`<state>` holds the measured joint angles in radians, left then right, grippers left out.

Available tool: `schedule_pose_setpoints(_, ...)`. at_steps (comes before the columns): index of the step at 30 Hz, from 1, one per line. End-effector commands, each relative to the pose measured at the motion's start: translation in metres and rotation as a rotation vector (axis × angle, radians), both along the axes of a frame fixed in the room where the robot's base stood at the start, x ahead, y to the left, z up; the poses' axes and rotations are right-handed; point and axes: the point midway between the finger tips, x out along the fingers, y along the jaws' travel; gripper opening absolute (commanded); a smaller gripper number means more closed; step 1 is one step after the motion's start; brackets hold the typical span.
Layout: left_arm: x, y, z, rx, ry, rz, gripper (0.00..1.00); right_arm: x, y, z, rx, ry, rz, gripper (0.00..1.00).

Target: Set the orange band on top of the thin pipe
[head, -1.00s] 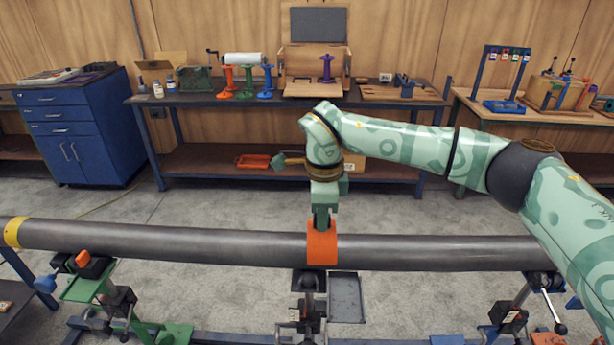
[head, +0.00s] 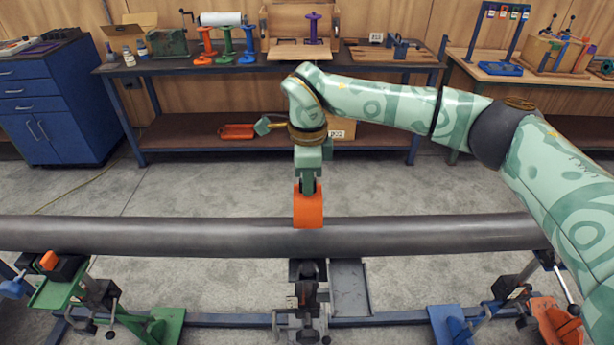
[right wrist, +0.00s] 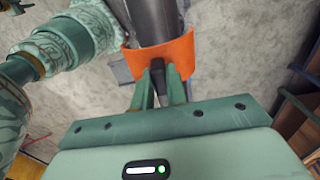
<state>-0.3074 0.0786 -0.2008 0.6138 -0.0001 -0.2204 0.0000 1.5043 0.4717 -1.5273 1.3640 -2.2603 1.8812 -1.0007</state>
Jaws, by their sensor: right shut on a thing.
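The orange band (head: 308,208) is a short curved sleeve. My right gripper (head: 308,188) is shut on it and holds it from above. In the head view the band's lower edge overlaps the top of the long grey pipe (head: 200,236). Most of the band stands above the pipe; I cannot tell whether they touch. In the right wrist view the band (right wrist: 182,58) curves across below the grey pipe (right wrist: 152,18), with my right gripper's fingers (right wrist: 161,72) at its near edge. My left gripper is not in view.
Clamp stands hold the pipe up, with a green one (head: 62,285) at left and a black one (head: 308,290) in the middle. A dark workbench (head: 345,66) with spools stands behind. A blue cabinet (head: 45,100) is at back left. Bare floor lies between.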

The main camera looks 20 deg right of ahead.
Motion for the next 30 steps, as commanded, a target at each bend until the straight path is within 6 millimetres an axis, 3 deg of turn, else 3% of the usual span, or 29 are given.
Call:
schedule_pose_setpoints(1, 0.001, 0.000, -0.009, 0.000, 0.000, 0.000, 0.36, 0.000, 0.000, -0.010, 0.001, 0.002, 0.000, 0.00)
schedule_pose_setpoints(10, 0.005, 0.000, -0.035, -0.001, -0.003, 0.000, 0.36, 0.000, 0.000, -0.039, 0.001, 0.003, 0.000, 0.00)
schedule_pose_setpoints(30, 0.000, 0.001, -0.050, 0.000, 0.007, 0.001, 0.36, 0.000, 0.000, -0.093, 0.001, 0.001, 0.000, 0.00)
